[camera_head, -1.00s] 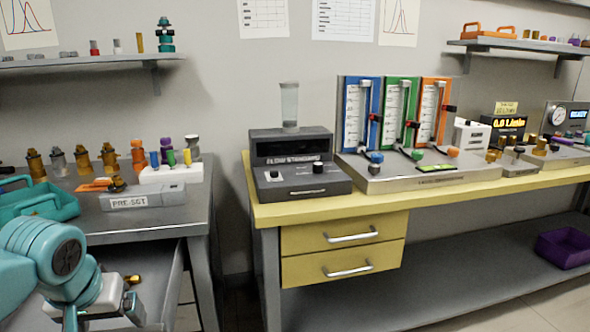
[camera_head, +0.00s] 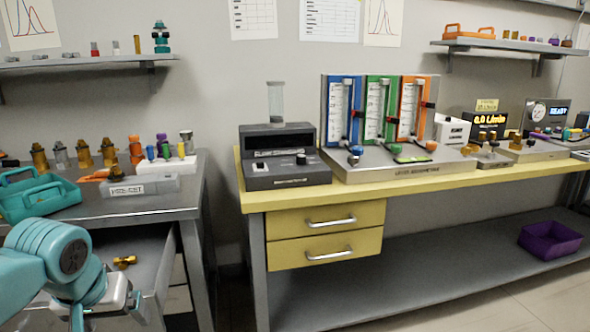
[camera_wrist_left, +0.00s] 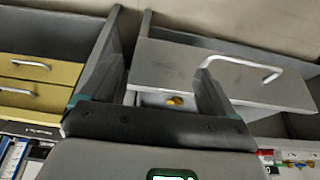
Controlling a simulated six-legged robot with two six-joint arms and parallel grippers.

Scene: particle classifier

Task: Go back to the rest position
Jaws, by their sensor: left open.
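My left gripper (camera_head: 108,308) is at the lower left of the head view, by the grey bench, and its fingers are mostly hidden behind the wrist. In the left wrist view its two fingers (camera_wrist_left: 160,50) stand apart with nothing held between them. A small gold fitting (camera_head: 124,262) lies in the open grey drawer (camera_head: 152,272) under the bench, apart from my gripper. It also shows in the left wrist view (camera_wrist_left: 174,100), beyond the fingers. My right gripper is in neither view.
The grey bench (camera_head: 140,210) holds a teal tray (camera_head: 38,196), a PRE-SET block and several brass fittings. The yellow bench (camera_head: 290,196) at the right carries flow meters. A purple bin (camera_head: 550,240) sits on its lower shelf. Floor shows between the benches.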

